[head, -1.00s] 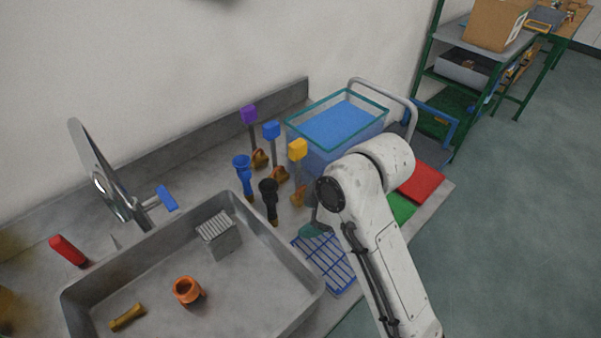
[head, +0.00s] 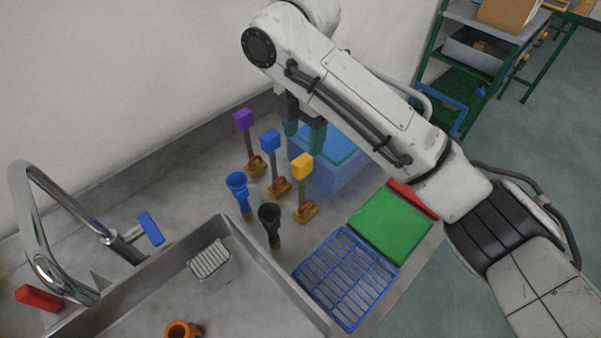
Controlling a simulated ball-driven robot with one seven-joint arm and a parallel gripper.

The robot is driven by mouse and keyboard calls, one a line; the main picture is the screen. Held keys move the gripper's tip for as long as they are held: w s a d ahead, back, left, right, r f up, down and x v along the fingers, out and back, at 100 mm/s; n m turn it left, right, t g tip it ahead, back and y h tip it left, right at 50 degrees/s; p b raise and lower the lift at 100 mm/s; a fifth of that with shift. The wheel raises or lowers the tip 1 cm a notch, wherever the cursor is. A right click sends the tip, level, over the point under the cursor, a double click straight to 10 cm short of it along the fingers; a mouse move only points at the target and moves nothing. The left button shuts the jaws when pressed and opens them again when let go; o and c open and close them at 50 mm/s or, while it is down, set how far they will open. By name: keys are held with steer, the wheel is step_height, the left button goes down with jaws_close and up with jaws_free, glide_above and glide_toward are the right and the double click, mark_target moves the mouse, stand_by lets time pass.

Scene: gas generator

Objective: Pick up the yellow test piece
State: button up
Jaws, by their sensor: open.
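The yellow test piece, a yellow block (head: 302,166) on a stem with a brass base (head: 306,211), stands upright on the grey counter. My gripper (head: 304,134) has two teal fingers pointing down, spread apart with nothing seen between them. In the picture it is just above the yellow block and in front of the blue-filled tank (head: 342,172). The fingers look apart from the block, but their depth to it is hard to judge. My arm hides much of the tank.
Blue (head: 270,141) and purple (head: 243,120) block-topped pieces stand to the left. A blue funnel-topped piece (head: 237,183) and a black one (head: 269,214) are close by. A blue wire rack (head: 345,277), green mat (head: 391,226), sink (head: 255,290) and tap (head: 20,205) surround them.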

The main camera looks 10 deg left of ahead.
mark_target(302, 159)
steer(key=shift+w+f, duration=0.25)
step_height(302, 159, down, 10)
steer(key=shift+w+a+f+p, duration=0.15)
steer(key=shift+p, duration=0.75)
steer(key=shift+c, duration=0.3)
jaws_close()
